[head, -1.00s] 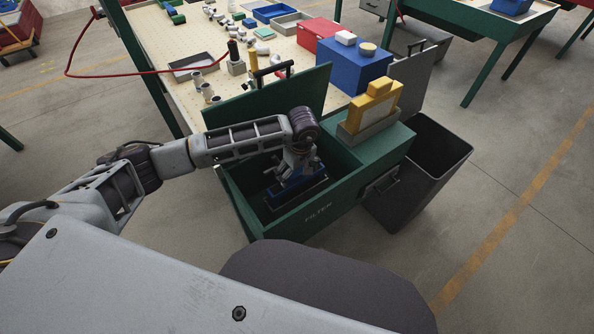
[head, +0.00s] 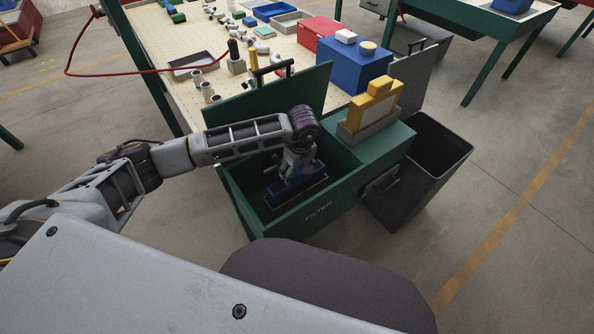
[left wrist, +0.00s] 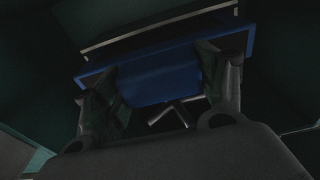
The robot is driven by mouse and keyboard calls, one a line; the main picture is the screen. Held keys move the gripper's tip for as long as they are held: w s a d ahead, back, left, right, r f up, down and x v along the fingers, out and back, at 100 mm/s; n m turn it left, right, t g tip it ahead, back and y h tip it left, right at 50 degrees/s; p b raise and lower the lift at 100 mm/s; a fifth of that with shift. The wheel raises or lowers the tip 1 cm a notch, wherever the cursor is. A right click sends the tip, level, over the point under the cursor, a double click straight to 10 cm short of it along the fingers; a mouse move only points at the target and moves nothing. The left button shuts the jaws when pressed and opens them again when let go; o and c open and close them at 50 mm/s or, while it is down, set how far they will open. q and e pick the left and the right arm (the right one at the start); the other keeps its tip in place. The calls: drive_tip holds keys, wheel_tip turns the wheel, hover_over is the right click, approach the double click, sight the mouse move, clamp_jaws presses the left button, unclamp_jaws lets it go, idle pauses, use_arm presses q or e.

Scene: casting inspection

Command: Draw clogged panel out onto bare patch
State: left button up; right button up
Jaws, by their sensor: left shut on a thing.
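The panel, with a blue frame (head: 304,187), stands low inside the green box marked FILTER (head: 318,212). My left gripper (head: 297,165) reaches down into the open box and is shut on the panel's blue grip part. In the left wrist view the two fingers (left wrist: 165,90) close on either side of this blue part (left wrist: 148,86), with the panel's pale edge (left wrist: 160,27) beyond. The panel's lower part is hidden in the dark box. I cannot tell which floor or table area is the bare patch. My right gripper is out of view.
The box's raised green lid (head: 268,95) stands behind my arm. A dark open bin (head: 425,165) stands to the right. The pegboard table (head: 215,50) behind is cluttered. Floor in front is clear.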

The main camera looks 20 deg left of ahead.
use_arm(q)
drive_tip(key=shift+r+p, duration=2.15)
drive_tip(key=shift+r, duration=3.05)
wheel_tip(320, 180, up, 4)
drive_tip(key=shift+f+p, duration=0.2)
drive_tip(key=shift+p, duration=0.55)
